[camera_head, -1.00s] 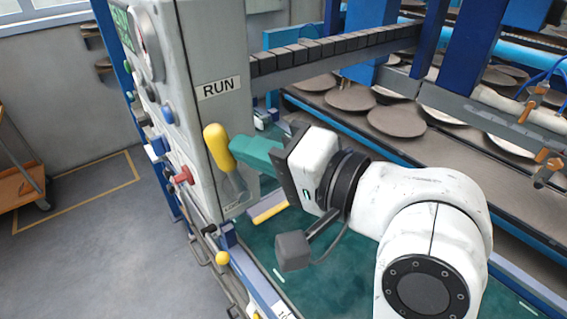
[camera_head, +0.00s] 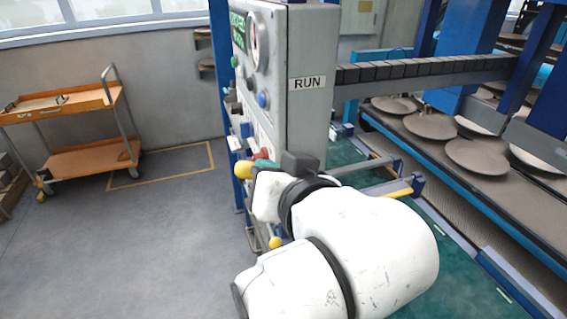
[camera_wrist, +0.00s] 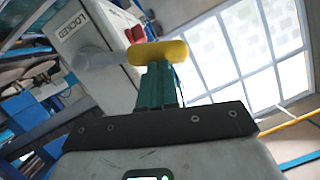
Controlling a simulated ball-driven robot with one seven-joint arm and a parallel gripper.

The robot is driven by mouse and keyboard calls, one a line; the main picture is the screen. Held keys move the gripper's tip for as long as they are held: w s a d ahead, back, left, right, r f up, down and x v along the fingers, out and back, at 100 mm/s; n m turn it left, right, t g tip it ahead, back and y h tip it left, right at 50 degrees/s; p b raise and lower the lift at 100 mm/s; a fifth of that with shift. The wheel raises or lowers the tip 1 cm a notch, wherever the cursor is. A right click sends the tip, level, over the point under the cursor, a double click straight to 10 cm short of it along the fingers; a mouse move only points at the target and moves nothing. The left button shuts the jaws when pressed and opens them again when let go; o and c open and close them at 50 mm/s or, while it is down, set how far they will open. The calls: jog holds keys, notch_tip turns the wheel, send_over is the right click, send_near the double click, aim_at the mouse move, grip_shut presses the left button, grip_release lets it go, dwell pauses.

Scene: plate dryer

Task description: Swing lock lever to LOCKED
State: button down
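The lock lever has a yellow grip (camera_wrist: 158,53) on a pale, blurred shaft (camera_wrist: 98,60). In the wrist view it lies crosswise over the tips of my teal gripper fingers (camera_wrist: 158,82). The fingers look shut together against the grip, not around it. The LOCKED label (camera_wrist: 72,27) is on the panel face beside the shaft. In the head view the yellow grip (camera_head: 243,170) sticks out left of my wrist, low at the cabinet corner. A sliver of teal finger (camera_head: 264,163) shows beside it. My arm hides the lever's shaft and pivot there.
The grey control cabinet (camera_head: 305,120) bears a RUN label (camera_head: 307,82) and several buttons on its left face. A small yellow knob (camera_head: 275,242) sits below the grip. An orange cart (camera_head: 90,160) stands at the far left. The floor between is clear.

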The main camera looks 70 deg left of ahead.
jog(key=shift+s+a+f+n+t+b, duration=0.1)
jog(key=shift+s+f+n+t+b, duration=0.25)
jog(key=shift+f+n, duration=0.25)
jog(key=shift+s+f+n+t+b, duration=0.35)
jog(key=shift+f+n+t, duration=0.1)
jog(key=shift+f, duration=0.2)
jog(key=shift+s+a+f+n+t+b, duration=0.1)
jog(key=shift+s+f+n+t+b, duration=0.2)
jog(key=shift+f+n, duration=0.3)
jog(key=shift+w+r, duration=0.1)
